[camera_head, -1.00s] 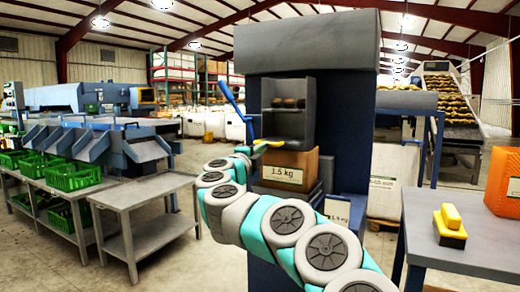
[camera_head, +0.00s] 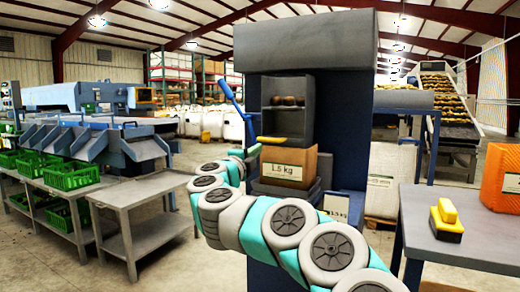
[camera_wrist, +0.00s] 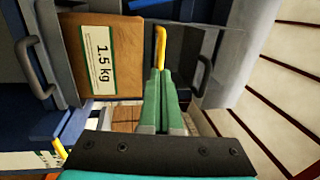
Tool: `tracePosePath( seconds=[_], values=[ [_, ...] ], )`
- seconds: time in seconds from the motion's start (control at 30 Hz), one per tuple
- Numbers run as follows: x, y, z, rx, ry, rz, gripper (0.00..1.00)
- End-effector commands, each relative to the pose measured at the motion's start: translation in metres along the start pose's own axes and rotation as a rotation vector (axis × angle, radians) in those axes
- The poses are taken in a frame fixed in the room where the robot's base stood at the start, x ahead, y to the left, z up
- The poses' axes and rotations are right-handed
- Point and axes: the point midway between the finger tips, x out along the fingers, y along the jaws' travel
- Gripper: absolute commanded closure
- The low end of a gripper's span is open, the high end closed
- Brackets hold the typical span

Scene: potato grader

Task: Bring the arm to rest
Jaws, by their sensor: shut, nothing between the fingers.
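My gripper (camera_head: 252,153) is at the end of my teal and grey arm, in front of the dark blue weighing machine (camera_head: 348,120). In the wrist view its green fingers (camera_wrist: 163,72) are together with nothing between them. A yellow strip (camera_head: 272,140) at the front lip of the machine's grey chute lies just beyond the fingertips; it also shows in the wrist view (camera_wrist: 160,42). I cannot tell the exact gap between them. A brown box (camera_head: 310,165) labelled 1.5 kg sits below the chute, beside the gripper.
A blue lever (camera_head: 231,97) sticks out left of the chute. A grey table (camera_head: 465,252) at right bears a yellow-handled brush (camera_head: 446,220) and an orange container (camera_head: 503,178). A grey bench (camera_head: 140,198) stands at left, with open floor between it and the machine.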

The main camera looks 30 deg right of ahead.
Motion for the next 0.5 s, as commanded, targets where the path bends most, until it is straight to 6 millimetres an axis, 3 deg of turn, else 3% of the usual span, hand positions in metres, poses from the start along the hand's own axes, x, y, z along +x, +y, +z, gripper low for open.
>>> tracePosePath(
  seconds=[0.3, 0.5],
  values=[
    [-0.057, 0.001, 0.0, 0.001, -0.002, 0.001, 1.0],
    [-0.077, 0.0, -0.001, 0.003, 0.003, 0.001, 1.0]
  ],
)
